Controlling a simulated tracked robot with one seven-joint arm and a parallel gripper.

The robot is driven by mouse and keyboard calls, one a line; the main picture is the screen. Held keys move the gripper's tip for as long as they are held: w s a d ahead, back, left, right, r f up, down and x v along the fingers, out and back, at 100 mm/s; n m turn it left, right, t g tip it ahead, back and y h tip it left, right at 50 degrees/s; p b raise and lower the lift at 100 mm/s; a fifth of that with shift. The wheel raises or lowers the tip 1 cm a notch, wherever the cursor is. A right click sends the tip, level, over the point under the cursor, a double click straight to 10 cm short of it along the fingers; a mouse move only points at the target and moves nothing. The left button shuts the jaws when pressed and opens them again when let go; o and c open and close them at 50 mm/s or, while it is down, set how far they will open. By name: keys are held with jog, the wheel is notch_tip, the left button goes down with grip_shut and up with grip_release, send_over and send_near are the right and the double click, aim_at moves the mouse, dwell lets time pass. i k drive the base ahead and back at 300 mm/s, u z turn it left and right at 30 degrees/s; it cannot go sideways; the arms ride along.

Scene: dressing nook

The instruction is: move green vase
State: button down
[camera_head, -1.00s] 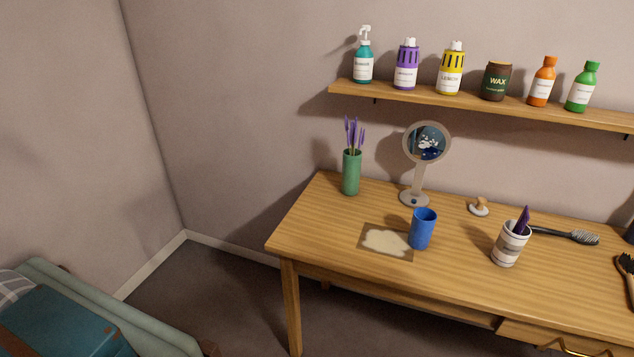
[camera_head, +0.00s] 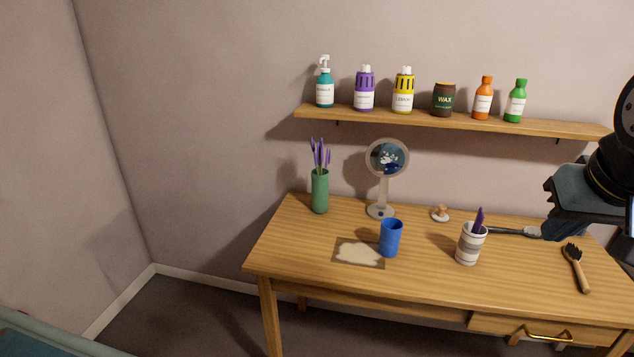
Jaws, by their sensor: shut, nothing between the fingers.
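The green vase (camera_head: 320,192) stands upright at the back left of the wooden desk, with several purple stems (camera_head: 320,155) in it. Nothing hides it, and nothing touches it from my side. My gripper (camera_head: 556,231) shows at the right edge, dark and partly cut off by the frame. Its fingers are shut and empty. It is far to the right of the vase, in front of the desk's right part in the picture.
On the desk (camera_head: 300,245) are a round mirror (camera_head: 381,210), blue cup (camera_head: 390,240), patterned mat (camera_head: 345,262), striped cup (camera_head: 469,246), small knobbed object (camera_head: 440,214) and brush (camera_head: 575,268). A shelf (camera_head: 420,120) with several bottles hangs above.

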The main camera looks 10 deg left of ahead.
aim_at(320, 184)
jog(key=u, duration=0.2)
jog(key=i, duration=1.05)
jog(key=z, duration=0.05)
